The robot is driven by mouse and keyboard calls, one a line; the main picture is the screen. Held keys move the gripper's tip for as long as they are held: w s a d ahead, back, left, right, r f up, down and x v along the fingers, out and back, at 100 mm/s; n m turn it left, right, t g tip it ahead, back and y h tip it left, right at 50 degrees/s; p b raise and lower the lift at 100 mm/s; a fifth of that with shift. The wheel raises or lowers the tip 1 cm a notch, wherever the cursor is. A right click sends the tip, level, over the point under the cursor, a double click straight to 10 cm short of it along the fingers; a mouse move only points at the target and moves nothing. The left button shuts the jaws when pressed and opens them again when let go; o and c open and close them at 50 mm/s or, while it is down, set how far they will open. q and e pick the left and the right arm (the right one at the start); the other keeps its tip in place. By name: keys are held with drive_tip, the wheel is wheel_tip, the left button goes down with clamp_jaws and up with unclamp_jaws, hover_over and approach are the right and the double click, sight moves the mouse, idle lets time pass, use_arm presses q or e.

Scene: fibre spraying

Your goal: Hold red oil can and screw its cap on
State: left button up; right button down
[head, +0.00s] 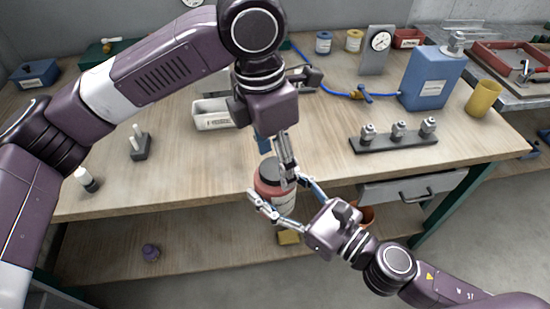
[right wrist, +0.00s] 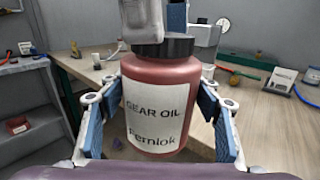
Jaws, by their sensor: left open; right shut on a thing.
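The red oil can (head: 268,188) is upright at the bench's front edge, between the fingers of my right gripper (head: 279,188), which is shut on its body. In the right wrist view the can (right wrist: 160,105) fills the middle, its "GEAR OIL" label facing the camera and a blue-padded finger on each side. The black cap (head: 271,170) sits on the can's top; it also shows in the right wrist view (right wrist: 170,48). How tightly it is seated cannot be told. My left gripper (head: 275,152) points down from above, open, its fingers at the cap, one partly hiding it.
The wooden bench (head: 330,140) carries a white bin (head: 212,114), a dark rack with several metal fittings (head: 398,140), a blue jug (head: 432,78) and a yellow cup (head: 482,98). A drawer (head: 410,188) is below the edge at right.

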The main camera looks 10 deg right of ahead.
use_arm(q)
wheel_tip(320, 180, up, 4)
drive_tip(key=shift+s+r, duration=0.1)
drive_tip(key=shift+c, duration=0.4)
